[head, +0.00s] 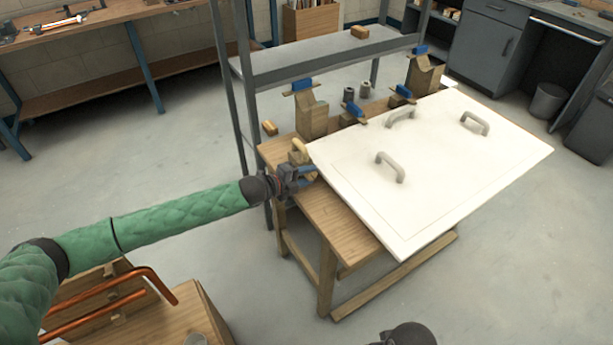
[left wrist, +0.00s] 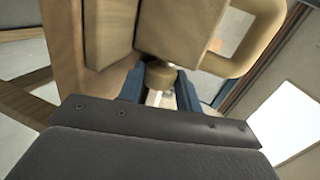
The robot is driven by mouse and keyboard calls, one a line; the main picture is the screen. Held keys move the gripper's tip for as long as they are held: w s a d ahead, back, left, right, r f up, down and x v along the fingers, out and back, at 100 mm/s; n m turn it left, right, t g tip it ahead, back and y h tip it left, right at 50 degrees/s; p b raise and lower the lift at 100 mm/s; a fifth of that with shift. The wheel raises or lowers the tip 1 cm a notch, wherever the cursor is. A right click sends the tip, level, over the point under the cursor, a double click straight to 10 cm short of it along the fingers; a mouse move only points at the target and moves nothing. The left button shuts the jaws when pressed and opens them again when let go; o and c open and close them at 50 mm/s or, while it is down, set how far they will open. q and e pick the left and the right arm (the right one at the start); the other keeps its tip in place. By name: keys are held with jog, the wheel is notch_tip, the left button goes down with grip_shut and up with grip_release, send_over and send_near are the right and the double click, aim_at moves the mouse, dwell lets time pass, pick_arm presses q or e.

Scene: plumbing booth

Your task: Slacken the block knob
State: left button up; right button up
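The block (head: 298,157) is a small wooden piece with a looped handle at the left edge of the wooden table, beside the white panel. In the left wrist view the block (left wrist: 178,32) fills the upper middle, its handle loop to the right. The round, brass-coloured block knob (left wrist: 160,75) sticks out below it, toward my camera. My left gripper (head: 308,173) is at the table's left edge. In the left wrist view its blue fingers (left wrist: 160,88) stand on either side of the knob, very close. I cannot tell whether they press on it. My right gripper is not in view.
The white panel (head: 450,170) with grey handles covers much of the table (head: 325,208). Wooden stands with blue clamps (head: 312,118) line its back edge. A grey metal shelf (head: 330,57) rises behind. Copper pipes (head: 105,297) lie at lower left.

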aim_at(306, 177)
pick_arm(q)
jog(key=o, duration=0.4)
jog(key=shift+f, duration=0.1)
jog(key=shift+c, duration=0.2)
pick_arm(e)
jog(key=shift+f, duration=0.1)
pick_arm(q)
jog(key=shift+s+a, duration=0.2)
jog(key=shift+a, duration=0.1)
jog(key=shift+b+v, duration=0.4)
jog(key=shift+v, duration=0.6)
jog(key=b+v, duration=0.1)
jog(key=v, duration=0.4)
jog(key=shift+s, duration=0.15)
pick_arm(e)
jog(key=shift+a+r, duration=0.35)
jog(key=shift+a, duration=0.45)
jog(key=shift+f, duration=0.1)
